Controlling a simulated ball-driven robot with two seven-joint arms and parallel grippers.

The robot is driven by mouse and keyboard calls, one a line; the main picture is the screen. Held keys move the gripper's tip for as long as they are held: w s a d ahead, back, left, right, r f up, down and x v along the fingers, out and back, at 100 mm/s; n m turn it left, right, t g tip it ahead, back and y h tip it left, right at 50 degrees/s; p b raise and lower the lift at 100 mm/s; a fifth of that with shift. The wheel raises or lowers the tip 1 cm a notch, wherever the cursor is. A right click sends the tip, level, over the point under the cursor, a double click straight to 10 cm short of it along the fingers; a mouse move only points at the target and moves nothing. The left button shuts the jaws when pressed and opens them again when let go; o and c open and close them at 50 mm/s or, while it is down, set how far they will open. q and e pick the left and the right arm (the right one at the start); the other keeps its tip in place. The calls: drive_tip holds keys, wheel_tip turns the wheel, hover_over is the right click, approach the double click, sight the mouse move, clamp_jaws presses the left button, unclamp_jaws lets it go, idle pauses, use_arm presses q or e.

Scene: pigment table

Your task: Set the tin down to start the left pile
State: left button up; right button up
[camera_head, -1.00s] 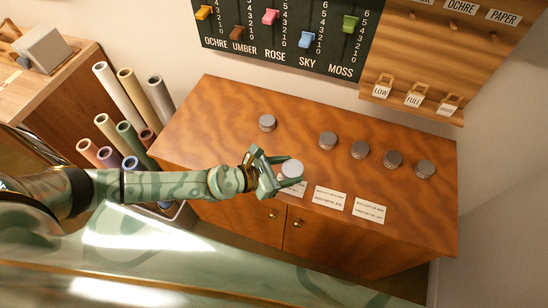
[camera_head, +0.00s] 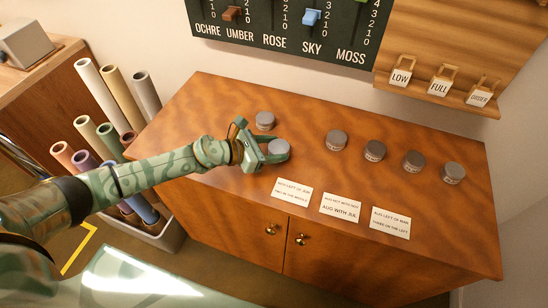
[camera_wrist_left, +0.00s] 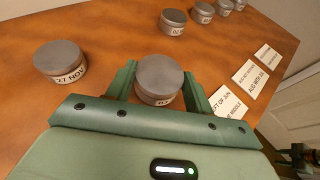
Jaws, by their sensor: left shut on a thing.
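My left gripper (camera_head: 267,151) is shut on a round grey tin (camera_head: 279,147), near the left part of the wooden cabinet top (camera_head: 220,105). The held tin (camera_wrist_left: 159,76) sits between the two green fingers in the left wrist view, its label mostly hidden. I cannot tell whether it touches the wood. Another tin (camera_head: 264,121) stands just behind it; in the left wrist view this tin (camera_wrist_left: 60,60) has a label reading "27 NOV". Several more tins stand in a row to the right, the nearest of them a grey tin (camera_head: 336,140).
Three white cards lie along the front edge: a left card (camera_head: 291,191), a middle card (camera_head: 340,207) and a right card (camera_head: 390,223). Rolled tubes (camera_head: 105,95) stand in a bin left of the cabinet. A slider board (camera_head: 290,35) and a shelf with tags (camera_head: 440,85) hang behind.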

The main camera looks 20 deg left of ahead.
use_arm(q)
wheel_tip(320, 180, down, 2)
drive_tip(key=shift+f, duration=0.1)
drive_tip(key=shift+f+b, duration=0.15)
drive_tip(key=shift+b, duration=0.25)
drive_tip(key=o, duration=1)
drive_tip(key=shift+s+a+r, duration=0.2)
drive_tip(key=shift+r, duration=0.1)
drive_tip(key=v, duration=1)
drive_tip(key=shift+s, duration=0.15)
drive_tip(key=shift+s+a+r, duration=0.3)
drive_tip(key=shift+a, duration=0.15)
